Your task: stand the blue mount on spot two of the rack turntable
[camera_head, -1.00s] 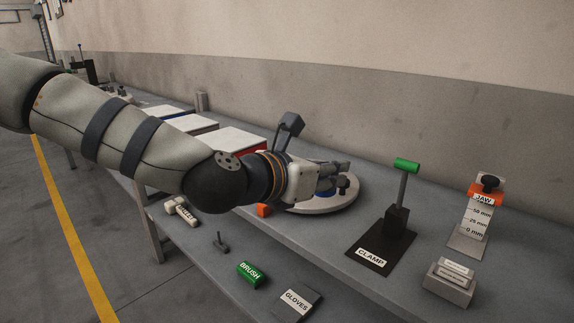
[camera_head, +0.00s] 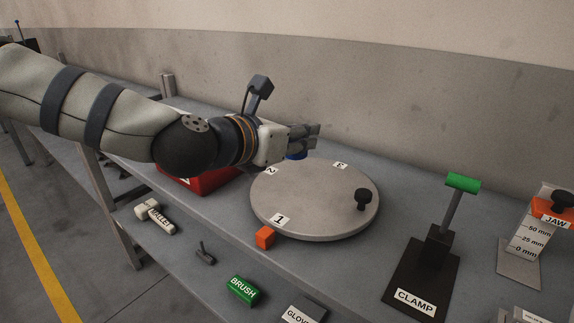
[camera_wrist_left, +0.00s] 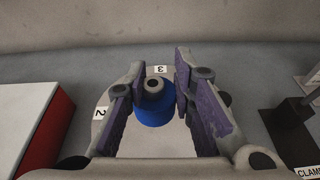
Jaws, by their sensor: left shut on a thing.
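My left gripper (camera_head: 312,134) is shut on the blue mount at the far left rim of the turntable. Its two purple-padded fingers (camera_wrist_left: 158,74) stand on either side of the mount's grey knob. The blue mount (camera_wrist_left: 156,113) is a round blue body below that knob; in the head view only a sliver of it (camera_head: 297,156) shows under the fingers. The round grey turntable (camera_head: 315,205) carries labels 1, 2 and 3 and a black knob. The mount appears between labels 2 and 3; I cannot tell whether it touches the plate. My right gripper is not in view.
An orange block (camera_head: 265,237) sits at the turntable's front rim. A clamp stand (camera_head: 430,265) and a jaw gauge (camera_head: 530,240) stand to the right. A white-topped red box (camera_wrist_left: 35,125) is at the left. A mallet (camera_head: 156,214) and a green brush (camera_head: 242,290) lie on the lower shelf.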

